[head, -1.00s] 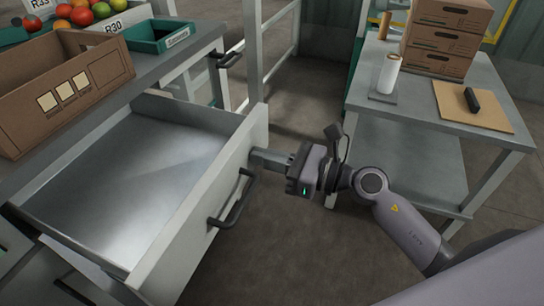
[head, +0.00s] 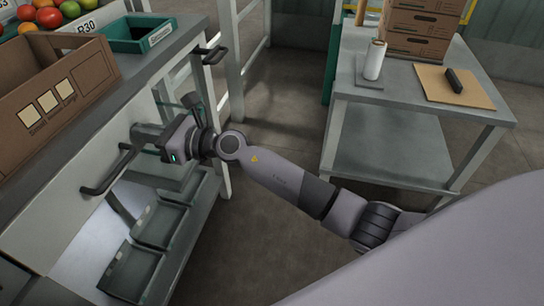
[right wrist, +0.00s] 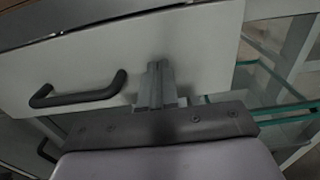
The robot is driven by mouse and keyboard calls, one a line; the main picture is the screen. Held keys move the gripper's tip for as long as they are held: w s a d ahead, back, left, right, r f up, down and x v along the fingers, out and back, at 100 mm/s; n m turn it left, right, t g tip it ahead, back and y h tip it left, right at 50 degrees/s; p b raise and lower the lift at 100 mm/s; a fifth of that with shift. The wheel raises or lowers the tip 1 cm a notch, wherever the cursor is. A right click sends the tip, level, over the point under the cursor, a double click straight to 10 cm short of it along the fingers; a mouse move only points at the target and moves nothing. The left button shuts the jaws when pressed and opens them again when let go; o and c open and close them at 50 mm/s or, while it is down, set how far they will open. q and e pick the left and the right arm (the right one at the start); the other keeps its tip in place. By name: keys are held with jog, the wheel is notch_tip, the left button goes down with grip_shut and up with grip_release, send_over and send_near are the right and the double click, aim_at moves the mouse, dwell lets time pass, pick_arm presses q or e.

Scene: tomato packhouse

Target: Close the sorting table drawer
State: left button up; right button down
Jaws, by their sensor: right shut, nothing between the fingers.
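The sorting table drawer (head: 75,205) is in, its pale front lying under the tabletop edge in the head view; no open inside shows. Its dark bar handle (head: 112,172) is on the front, and it also shows in the right wrist view (right wrist: 78,92). My right gripper (head: 138,135) is shut and empty, its fingertips at the drawer front to the right of the handle. In the right wrist view the shut fingers (right wrist: 156,85) point at the pale front (right wrist: 200,50) and seem to touch it. My left gripper is not in view.
A cardboard box (head: 50,90) and a green tray (head: 137,34) stand on the sorting table. Dark bins (head: 160,224) sit on a shelf below. A side table (head: 420,85) with boxes, a roll and a clipboard stands at right. Floor between is clear.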

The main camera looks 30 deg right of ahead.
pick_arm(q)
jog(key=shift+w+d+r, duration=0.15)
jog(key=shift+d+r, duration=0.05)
pick_arm(e)
jog(key=shift+w+a+r, duration=0.2)
jog(key=shift+w+a, duration=0.25)
jog(key=shift+a, duration=0.05)
jog(key=shift+r, duration=0.2)
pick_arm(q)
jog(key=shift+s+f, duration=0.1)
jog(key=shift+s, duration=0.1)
pick_arm(e)
jog(key=shift+f, duration=0.1)
